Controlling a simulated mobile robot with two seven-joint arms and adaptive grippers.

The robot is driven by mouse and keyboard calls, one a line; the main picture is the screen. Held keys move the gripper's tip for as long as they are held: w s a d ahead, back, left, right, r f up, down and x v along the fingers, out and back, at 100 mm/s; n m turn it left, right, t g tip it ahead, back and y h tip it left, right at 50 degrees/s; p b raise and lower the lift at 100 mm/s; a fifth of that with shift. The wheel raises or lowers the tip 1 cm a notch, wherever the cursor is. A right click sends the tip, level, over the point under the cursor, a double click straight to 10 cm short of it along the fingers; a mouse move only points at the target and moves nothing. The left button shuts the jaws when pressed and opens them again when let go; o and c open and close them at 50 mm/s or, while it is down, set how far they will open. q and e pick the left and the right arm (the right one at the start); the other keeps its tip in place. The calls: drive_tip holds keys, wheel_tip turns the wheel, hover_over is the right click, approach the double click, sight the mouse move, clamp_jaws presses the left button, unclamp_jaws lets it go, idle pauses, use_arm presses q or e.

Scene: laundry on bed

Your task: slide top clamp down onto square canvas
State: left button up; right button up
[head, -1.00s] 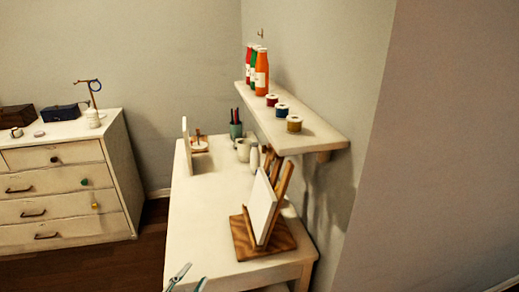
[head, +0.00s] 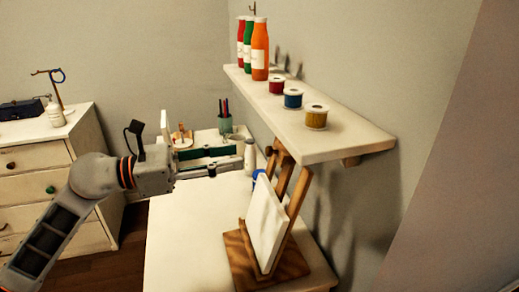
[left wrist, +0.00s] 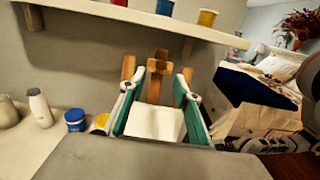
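A white square canvas (head: 267,222) leans on a small wooden easel (head: 240,262) on the white table. In the left wrist view the canvas (left wrist: 156,123) shows low between the fingers. The top clamp (left wrist: 160,66), a wooden block on the easel's mast, shows above the canvas there; a gap separates them in the picture. My right gripper is not in view.
A shelf (head: 330,143) with bottles (head: 260,50) and spools (head: 292,97) overhangs the easel closely. A white bottle (left wrist: 40,108) and a blue jar (left wrist: 75,120) stand beside the easel. The table's front left is clear. A dresser (head: 45,165) stands at the left.

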sight(266, 151)
use_arm(q)
drive_tip(key=p+x, duration=0.1)
drive_tip(key=x, duration=0.5)
drive_tip(key=shift+d+r, duration=0.15)
drive_tip(key=shift+d, duration=0.25)
drive_tip(key=shift+w+d, duration=0.1)
drive_tip(key=shift+d, duration=0.3)
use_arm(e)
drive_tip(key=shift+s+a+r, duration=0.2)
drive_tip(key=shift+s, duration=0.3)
